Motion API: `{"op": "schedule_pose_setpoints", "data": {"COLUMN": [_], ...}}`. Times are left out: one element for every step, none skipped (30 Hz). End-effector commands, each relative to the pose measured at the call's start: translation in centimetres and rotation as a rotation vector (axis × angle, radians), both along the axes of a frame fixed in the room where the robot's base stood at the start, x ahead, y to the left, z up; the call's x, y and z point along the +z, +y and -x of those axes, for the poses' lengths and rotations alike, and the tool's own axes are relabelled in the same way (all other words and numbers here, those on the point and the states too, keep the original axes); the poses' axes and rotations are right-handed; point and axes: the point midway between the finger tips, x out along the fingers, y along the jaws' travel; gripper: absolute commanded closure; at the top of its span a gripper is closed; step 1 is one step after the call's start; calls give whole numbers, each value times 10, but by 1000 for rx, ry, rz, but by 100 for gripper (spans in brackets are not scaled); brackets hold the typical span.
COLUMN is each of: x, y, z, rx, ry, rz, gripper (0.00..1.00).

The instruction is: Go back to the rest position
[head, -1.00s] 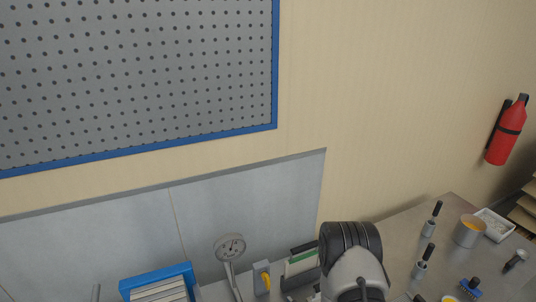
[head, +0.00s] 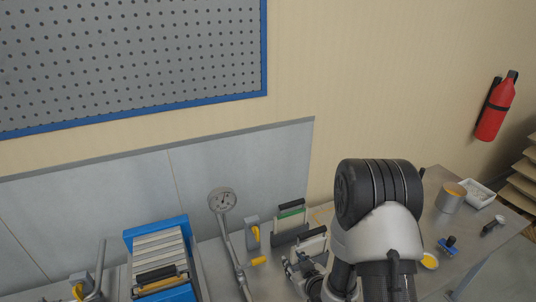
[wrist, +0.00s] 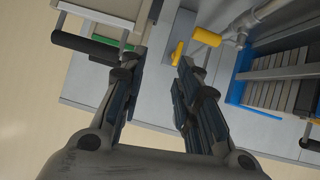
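My gripper (wrist: 158,62) is open in the wrist view, with nothing between its two fingers but the grey surface behind them. In the head view it is the dark linkage (head: 299,272) low over the bench, beside my arm and partly hidden at the lower edge. A pale plate with a black handle (head: 313,233) is close to it. That black handle also shows beside the left finger in the wrist view (wrist: 85,47); I cannot tell whether they touch.
A can (head: 451,197) and white tray (head: 478,193) are right. A red extinguisher (head: 494,108) hangs on the wall.

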Motion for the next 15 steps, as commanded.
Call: {"op": "schedule_pose_setpoints", "data": {"x": [11, 17, 26, 33, 40, 49, 56, 63, 72, 79, 86, 94, 101, 107, 115], "y": [-4, -8, -12, -16, -20, -25, -28, -32, -37, -40, -43, -47, -50, -53, -56], "z": [-6, -8, -9, -9, -8, -6, -3, 0, 5, 10, 15, 24, 30, 38, 49], "rx": [-12, -20, -34, -46, -58, -75, -88, -103, -120, -133, -148, -167, -180, -195, -214], "ry": [5, 17, 35, 50, 66, 87, 103, 119, 140, 156, 172, 194, 210, 227, 250], "rz": [17, 29, 45, 56, 65, 77, 85, 91, 101, 106, 110, 114, 115, 117, 117], "gripper": [70, 70, 70, 70, 70, 70, 70, 70, 70, 70, 70, 70, 70, 70, 70]}}
